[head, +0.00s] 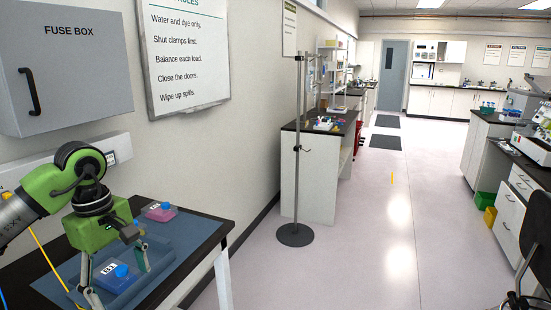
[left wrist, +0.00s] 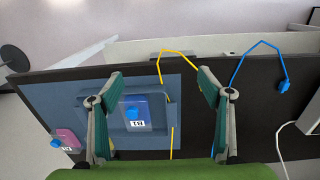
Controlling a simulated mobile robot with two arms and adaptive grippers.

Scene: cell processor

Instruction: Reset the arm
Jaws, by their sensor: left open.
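My left gripper (head: 121,285) is green and open, pointing down over the blue mat (head: 55,286) on the dark-topped table. In the left wrist view its two fingers (left wrist: 160,76) stand apart, one on each side of a blue container (left wrist: 147,106) with a blue cap and white label. That container sits in a shallow blue tray (left wrist: 98,112) and also shows between the fingers in the head view (head: 108,268). The fingers do not appear closed on it. My right gripper is not in view.
A yellow cable (left wrist: 178,52) crosses the mat, and a blue cable (left wrist: 283,86) lies on the tabletop. A grey fuse box (head: 75,75) hangs on the wall. A pole stand (head: 296,235) stands past the table.

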